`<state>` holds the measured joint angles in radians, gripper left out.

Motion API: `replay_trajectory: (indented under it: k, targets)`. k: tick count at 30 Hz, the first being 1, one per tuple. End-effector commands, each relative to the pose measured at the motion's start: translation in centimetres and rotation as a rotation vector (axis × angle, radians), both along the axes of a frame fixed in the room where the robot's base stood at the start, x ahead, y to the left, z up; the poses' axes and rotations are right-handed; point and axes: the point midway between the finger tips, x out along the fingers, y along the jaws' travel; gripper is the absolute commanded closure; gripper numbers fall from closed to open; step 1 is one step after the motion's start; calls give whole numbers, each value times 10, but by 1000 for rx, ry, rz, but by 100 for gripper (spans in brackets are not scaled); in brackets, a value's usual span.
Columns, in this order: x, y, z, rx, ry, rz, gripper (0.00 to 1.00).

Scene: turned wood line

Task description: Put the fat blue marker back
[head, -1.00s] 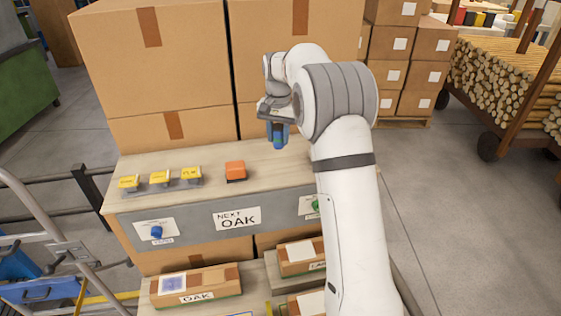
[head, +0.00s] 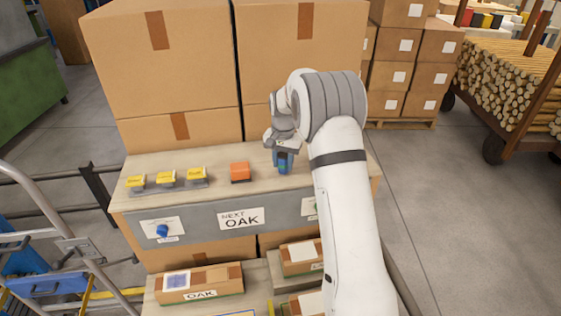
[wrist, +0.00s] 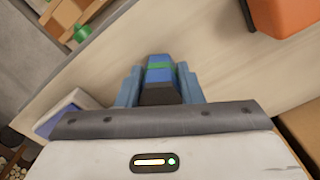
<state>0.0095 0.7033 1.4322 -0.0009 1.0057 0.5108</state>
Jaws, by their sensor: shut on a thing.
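The fat blue marker (wrist: 160,72) shows in the wrist view as a blue body with a green band and a dark part nearer the palm. My gripper (wrist: 159,88) is shut on it, with a blue finger on each side. In the head view my gripper (head: 284,164) points down over the right part of the pale wooden bench top (head: 215,188). There the marker is hard to tell from the blue fingers. I cannot tell whether its lower end touches the bench top.
An orange block (head: 240,172) and several yellow-topped pieces (head: 167,177) stand left of my gripper on the bench. A white and blue item (wrist: 72,110) lies at left in the wrist view. Large cartons (head: 165,60) stand behind. A blue knob (head: 162,231) is on the front panel.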

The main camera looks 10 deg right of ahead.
Motion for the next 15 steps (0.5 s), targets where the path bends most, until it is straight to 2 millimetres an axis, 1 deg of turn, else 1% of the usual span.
replay_trajectory:
  k: [1,2,3,9,10,15]
  targets:
    - [0,0,-3,0,0,0,93]
    - [0,0,-3,0,0,0,66]
    - [0,0,-2,0,0,0,63]
    - [0,-1,-2,0,1,-1,46]
    - [0,-1,-2,0,1,-1,45]
    - [0,-1,-2,0,1,-1,45]
